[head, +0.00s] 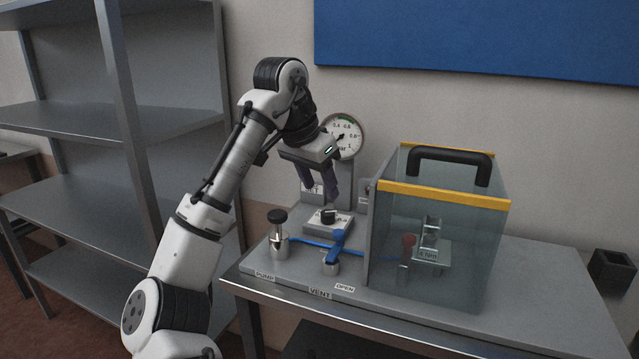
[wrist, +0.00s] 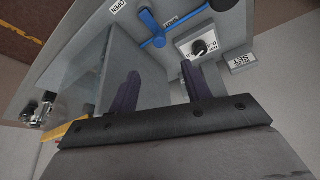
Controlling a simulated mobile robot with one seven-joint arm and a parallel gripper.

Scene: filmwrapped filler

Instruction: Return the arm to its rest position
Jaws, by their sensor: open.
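My gripper (head: 318,190) is open and empty, held above the bench-top apparatus and in front of the pressure gauge (head: 345,136). Its fingers point down over the black knob (head: 329,216) on its white plate. In the wrist view my gripper (wrist: 160,88) shows two dark fingers spread apart with nothing between them. The knob also shows there (wrist: 198,46), beyond the right finger. My arm reaches up from the lower left of the head view and bends over at the wrist.
A clear box (head: 470,250) with yellow edges and a black handle stands right of the gripper. A blue vent lever (head: 336,246) and a pump plunger (head: 278,232) stand on the base plate. Grey metal shelving (head: 60,120) stands at left, near my arm. A dark cup (head: 611,268) sits at far right.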

